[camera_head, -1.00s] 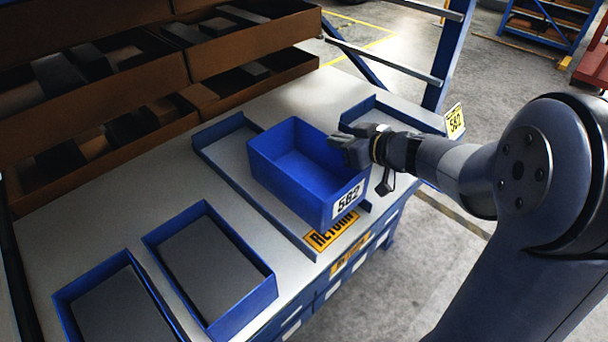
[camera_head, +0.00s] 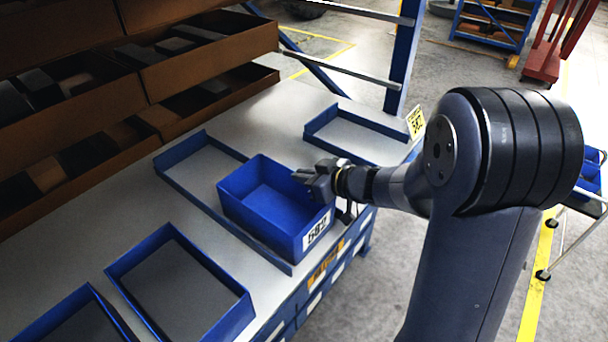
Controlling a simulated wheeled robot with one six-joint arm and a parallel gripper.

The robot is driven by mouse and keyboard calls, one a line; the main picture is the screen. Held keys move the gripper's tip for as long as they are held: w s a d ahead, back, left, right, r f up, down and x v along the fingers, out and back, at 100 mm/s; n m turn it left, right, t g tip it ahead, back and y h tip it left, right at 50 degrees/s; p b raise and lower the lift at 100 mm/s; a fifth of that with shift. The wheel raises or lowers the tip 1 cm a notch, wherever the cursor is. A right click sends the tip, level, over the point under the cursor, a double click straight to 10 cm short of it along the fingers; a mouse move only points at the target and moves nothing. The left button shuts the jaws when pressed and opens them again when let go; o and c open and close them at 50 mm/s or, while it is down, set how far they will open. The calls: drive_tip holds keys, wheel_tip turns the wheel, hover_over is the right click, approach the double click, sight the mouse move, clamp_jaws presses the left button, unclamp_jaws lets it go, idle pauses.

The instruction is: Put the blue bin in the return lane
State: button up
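The blue bin (camera_head: 262,222), open-topped and empty, has a white 582 label on its front. It stands upright over the front part of a long blue-edged lane (camera_head: 190,160) with a grey floor. The bin covers the lane's front, where a RETURN sign showed earlier. I cannot tell whether the bin's underside touches the lane floor. My gripper (camera_head: 309,180) is at the middle of the bin's right wall and appears shut on its rim; the fingertips are partly hidden.
Another shallow blue-edged lane (camera_head: 352,136) is empty at the right, with a yellow 582 tag (camera_head: 415,122). Two blue trays (camera_head: 181,283) (camera_head: 75,322) are at the near left. Brown shelf boxes (camera_head: 209,56) stand behind the bench. A cart (camera_head: 575,210) is at the far right.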

drive_tip(key=o, duration=0.4)
drive_tip(key=shift+c, duration=0.2)
drive_tip(key=shift+r, duration=0.25)
drive_tip(key=v, duration=1.2)
